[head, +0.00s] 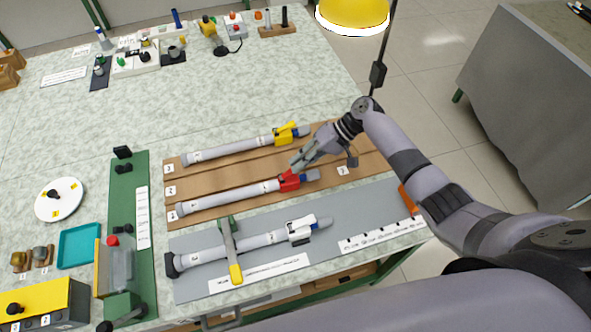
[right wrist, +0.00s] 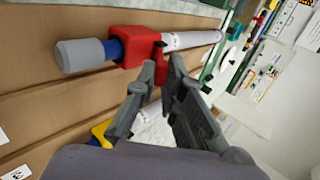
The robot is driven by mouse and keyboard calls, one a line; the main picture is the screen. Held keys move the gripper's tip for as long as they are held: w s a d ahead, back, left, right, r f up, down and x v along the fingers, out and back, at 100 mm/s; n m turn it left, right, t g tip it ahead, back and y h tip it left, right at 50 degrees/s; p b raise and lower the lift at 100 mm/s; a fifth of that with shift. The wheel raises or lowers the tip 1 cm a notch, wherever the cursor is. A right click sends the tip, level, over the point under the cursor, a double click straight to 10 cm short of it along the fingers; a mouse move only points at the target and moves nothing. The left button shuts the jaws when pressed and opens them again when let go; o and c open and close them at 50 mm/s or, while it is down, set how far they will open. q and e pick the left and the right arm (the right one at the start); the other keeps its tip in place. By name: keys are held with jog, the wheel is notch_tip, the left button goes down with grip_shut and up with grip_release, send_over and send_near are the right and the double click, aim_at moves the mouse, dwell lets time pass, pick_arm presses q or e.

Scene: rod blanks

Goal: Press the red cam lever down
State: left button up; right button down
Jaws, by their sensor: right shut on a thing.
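The red clamp with its cam lever (head: 289,180) sits around the right part of the middle grey rod (head: 232,195), which lies on the brown board. In the right wrist view the red block (right wrist: 135,46) sits beside a blue band and the rod's grey end. A short red lever part juts toward my fingers. My right gripper (head: 296,165) is just behind the red clamp in the head view; the wrist view shows its fingertips (right wrist: 164,66) at the lever, shut on it. The exact contact is partly hidden by the fingers. My left gripper is not in view.
A rod with a yellow clamp (head: 285,133) lies behind on the brown board (head: 235,172). A rod with a white clamp (head: 300,229) lies in front on a grey mat, under a green and yellow bar (head: 231,250). A green fixture (head: 128,200) stands left.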

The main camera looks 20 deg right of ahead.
aim_at(307, 174)
jog(key=f+y+b, duration=0.1)
jog(key=b, duration=0.2)
jog(key=d+f+y+b, duration=0.1)
jog(key=y+b, duration=0.1)
jog(key=b, duration=0.1)
jog(key=shift+d+f, duration=0.15)
jog(key=shift+f, duration=0.2)
jog(key=shift+d+y+b, duration=0.1)
jog(key=shift+y+b, duration=0.6)
jog(key=shift+b, duration=0.25)
jog(key=c, duration=1.7)
grip_release()
jog(key=shift+d, duration=0.15)
jog(key=v, duration=1.1)
jog(key=shift+d+r, duration=0.15)
jog(key=shift+d, duration=0.2)
